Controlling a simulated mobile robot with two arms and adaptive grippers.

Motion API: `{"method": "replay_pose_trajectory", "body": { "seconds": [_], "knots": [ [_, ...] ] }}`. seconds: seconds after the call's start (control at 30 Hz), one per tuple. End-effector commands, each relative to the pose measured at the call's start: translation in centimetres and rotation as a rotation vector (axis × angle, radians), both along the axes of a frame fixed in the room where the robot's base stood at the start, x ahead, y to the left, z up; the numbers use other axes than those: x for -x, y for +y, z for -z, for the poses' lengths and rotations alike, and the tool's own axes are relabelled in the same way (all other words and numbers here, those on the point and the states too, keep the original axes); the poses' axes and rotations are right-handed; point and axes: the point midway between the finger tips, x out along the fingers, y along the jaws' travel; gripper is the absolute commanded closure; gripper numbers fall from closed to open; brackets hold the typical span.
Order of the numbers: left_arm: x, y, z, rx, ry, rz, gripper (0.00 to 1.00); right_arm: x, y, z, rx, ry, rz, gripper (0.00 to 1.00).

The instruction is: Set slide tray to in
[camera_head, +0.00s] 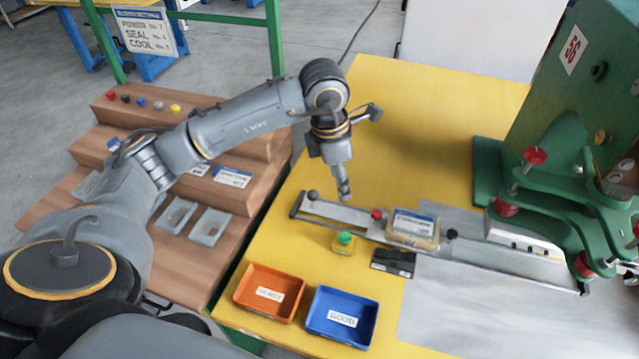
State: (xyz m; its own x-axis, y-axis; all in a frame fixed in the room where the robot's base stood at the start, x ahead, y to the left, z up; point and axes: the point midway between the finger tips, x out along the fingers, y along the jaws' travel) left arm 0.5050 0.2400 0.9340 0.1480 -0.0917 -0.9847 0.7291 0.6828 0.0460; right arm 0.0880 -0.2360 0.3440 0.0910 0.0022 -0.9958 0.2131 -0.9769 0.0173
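The slide tray (350,214) is a flat metal tray in a long rail on the yellow table. It sits at the left end of the rail, out from the green press (535,130). A dark round knob (313,195) stands at its left end, with a red knob (377,215) and a black knob (451,234) further along. A clear pack with a label (413,226) lies on it. My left gripper (345,194) points down just above the tray, right of the left-end knob. Its fingers look narrow from here, and their opening is unclear. My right gripper is not in view.
An orange tray (269,316) and a blue tray (318,334) stand at the table's front. A green button on a yellow box (343,241) and a black block (393,263) sit before the rail. Wooden steps (180,250) stand left. The table behind the rail is clear.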

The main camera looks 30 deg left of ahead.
Motion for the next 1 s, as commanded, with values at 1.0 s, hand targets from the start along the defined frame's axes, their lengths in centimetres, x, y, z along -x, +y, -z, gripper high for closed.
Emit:
{"method": "replay_pose_trajectory", "body": {
  "seconds": [1.0],
  "knots": [
    [-1.8, 8.1, 11.1, -0.222, 0.020, -0.091, 0.49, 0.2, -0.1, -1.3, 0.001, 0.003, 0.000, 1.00]
  ]
}}
